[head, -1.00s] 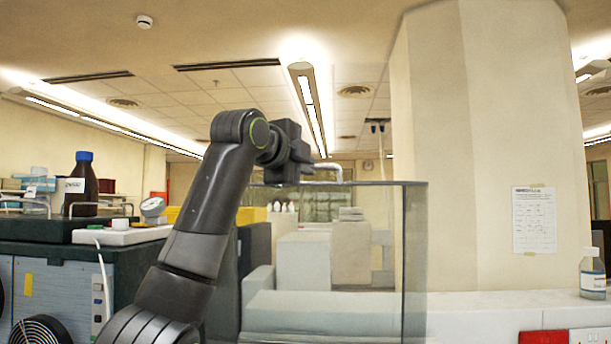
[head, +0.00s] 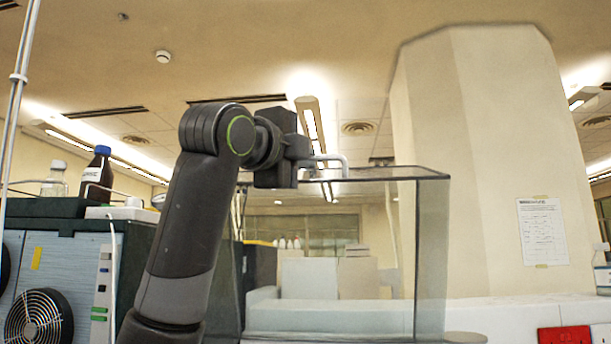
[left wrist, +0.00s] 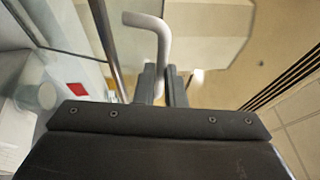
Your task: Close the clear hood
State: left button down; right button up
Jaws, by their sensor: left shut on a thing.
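The clear hood (head: 432,255) is a large see-through box with dark edges, in the middle of the head view. Its pale bent handle (head: 341,160) stands out at its top edge. My left gripper (head: 312,164) reaches this handle from the left and is shut on it. In the left wrist view the two dark fingers (left wrist: 166,84) close around the handle bar (left wrist: 164,42). The fingertips are partly hidden in the head view. How far the hood's lower edge is from any surface cannot be told. My right gripper is not in view.
Left of my arm stands a dark-topped instrument (head: 80,265) with a fan and bottles on top. Pale boxes (head: 310,275) show through the hood. A wide cream pillar (head: 475,150) and a white ledge (head: 495,312) with a red item (head: 565,335) are at right.

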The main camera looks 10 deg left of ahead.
pick_arm(q)
jog(key=s+f+m+t+h+b, duration=0.1)
jog(key=s+f+t+b, duration=0.1)
jog(key=s+f+b, duration=0.6)
jog(key=shift+s+f+m+b, duration=0.35)
jog(key=shift+f+b, duration=1.15)
jog(key=shift+b, duration=1.25)
jog(key=shift+h, duration=0.4)
jog(key=c, duration=1.5)
grip_release()
jog(key=shift+s, duration=0.1)
